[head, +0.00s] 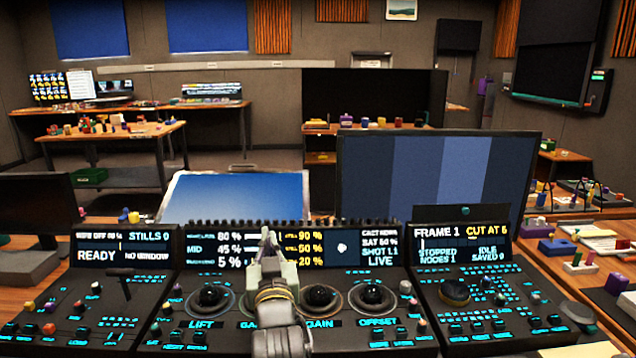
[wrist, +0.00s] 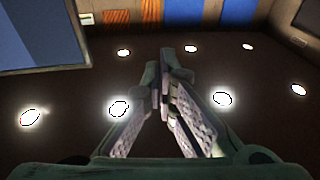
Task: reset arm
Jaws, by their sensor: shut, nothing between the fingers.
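My gripper (head: 266,238) stands above the middle of the trackball panel (head: 340,333) in the head view, fingers pointing up. Its fingers are shut and empty, and their tips meet in the wrist view (wrist: 165,60). The wrist view looks up at a dark ceiling with several round lights. The panel has black trackballs: a left one (head: 211,295) above LIFT, a middle one (head: 319,296) above GAIN and a right one (head: 372,298) above OFFSET. My gripper and wrist cover the panel between the left and middle ones and part of the readout strip (head: 215,250).
Side consoles flank the panel, with a left display (head: 122,248) and a right display (head: 461,243). A large monitor (head: 440,180) and a blue screen (head: 238,197) stand behind. Small objects clutter the right desk.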

